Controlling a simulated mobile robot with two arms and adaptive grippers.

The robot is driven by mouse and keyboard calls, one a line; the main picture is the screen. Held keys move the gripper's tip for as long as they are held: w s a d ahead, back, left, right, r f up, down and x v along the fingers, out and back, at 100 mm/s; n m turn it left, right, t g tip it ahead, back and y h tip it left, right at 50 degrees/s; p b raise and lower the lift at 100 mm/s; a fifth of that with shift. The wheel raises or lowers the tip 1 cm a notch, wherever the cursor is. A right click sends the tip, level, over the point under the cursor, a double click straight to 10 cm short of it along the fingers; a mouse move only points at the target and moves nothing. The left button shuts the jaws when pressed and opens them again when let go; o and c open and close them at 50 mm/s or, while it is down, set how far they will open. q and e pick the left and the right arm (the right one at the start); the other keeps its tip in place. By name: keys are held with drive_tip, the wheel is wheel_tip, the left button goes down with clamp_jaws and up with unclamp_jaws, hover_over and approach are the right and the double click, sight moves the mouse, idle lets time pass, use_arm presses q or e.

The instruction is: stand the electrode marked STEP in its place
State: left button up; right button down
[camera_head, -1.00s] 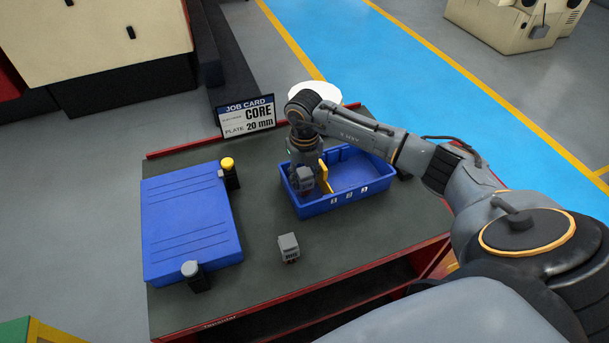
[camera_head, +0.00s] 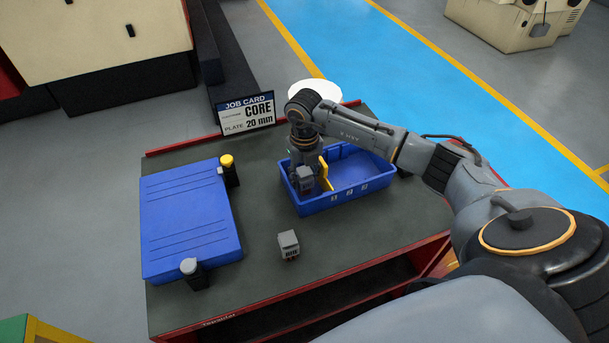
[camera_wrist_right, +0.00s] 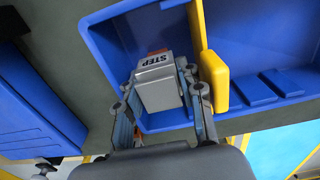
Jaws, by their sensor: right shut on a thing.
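The electrode marked STEP (camera_wrist_right: 158,80) is a grey block with a dark label, seen from above in the right wrist view. My right gripper (camera_wrist_right: 162,98) is shut on it, one finger on each side. In the head view the same gripper (camera_head: 304,186) is at the left end of the blue bin (camera_head: 345,203). The block is left of the bin's yellow divider (camera_wrist_right: 213,60). Whether its lower end touches the bin floor is hidden. My left gripper is not in view.
Another grey electrode block (camera_head: 288,244) stands on the dark table (camera_head: 330,250) in front of the bin. A blue plate (camera_head: 188,215) with two posts lies at left. The job card (camera_head: 247,112) reads CORE, plate 20 mm. The bin's right part looks empty.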

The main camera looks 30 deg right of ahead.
drive_tip(key=shift+r, duration=0.1)
drive_tip(key=c, duration=0.8)
unclamp_jaws()
drive_tip(key=shift+o, duration=0.2)
wheel_tip(320, 180, up, 12)
